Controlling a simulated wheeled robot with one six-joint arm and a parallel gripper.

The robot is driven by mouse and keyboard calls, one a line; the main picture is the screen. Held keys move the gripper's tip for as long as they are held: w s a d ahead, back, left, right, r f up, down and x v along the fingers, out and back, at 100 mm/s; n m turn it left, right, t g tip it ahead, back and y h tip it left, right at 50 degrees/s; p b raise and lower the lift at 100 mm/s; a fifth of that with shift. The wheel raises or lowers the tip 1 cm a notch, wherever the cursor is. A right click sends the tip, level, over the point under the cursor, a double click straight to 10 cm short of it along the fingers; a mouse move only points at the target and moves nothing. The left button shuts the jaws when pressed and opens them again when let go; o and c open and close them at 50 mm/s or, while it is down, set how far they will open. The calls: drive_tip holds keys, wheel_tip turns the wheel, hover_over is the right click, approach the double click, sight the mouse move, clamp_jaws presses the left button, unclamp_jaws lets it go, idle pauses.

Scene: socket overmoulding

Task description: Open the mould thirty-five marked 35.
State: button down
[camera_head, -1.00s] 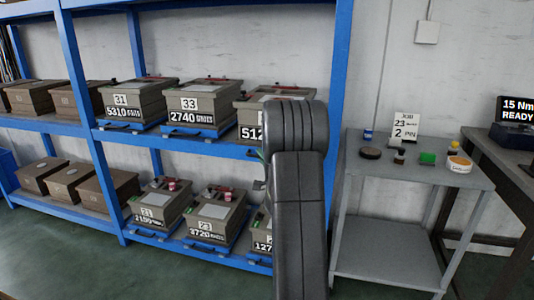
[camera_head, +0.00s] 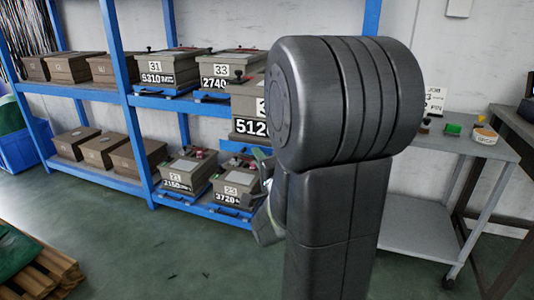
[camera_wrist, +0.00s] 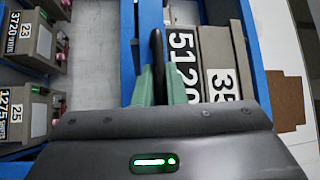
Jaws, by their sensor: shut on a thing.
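Mould 35, a grey-brown box with the plates 35 and 5120, stands on the middle shelf level in the head view (camera_head: 246,104), its right part hidden behind my arm. It juts out in front of mould 33. In the wrist view mould 35 (camera_wrist: 207,50) appears turned sideways beside a blue tray edge (camera_wrist: 145,20). My gripper (camera_wrist: 157,82) has its green fingers shut on a dark handle (camera_wrist: 157,48) at the front of that tray. In the head view my gripper is mostly hidden by my arm. The mould's lid top is mostly hidden.
Moulds 31 (camera_head: 165,69) and 33 (camera_head: 225,68) stand to the left on the rack. Moulds 23 (camera_head: 235,188) and 21 (camera_head: 187,172) sit on the lower shelf. A grey side table (camera_head: 450,143) stands right; a pallet (camera_head: 50,272) lies front left.

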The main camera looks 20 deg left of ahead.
drive_tip(key=shift+s+f, duration=0.1)
drive_tip(key=shift+s, duration=1.25)
drive_tip(key=c, duration=1.5)
unclamp_jaws()
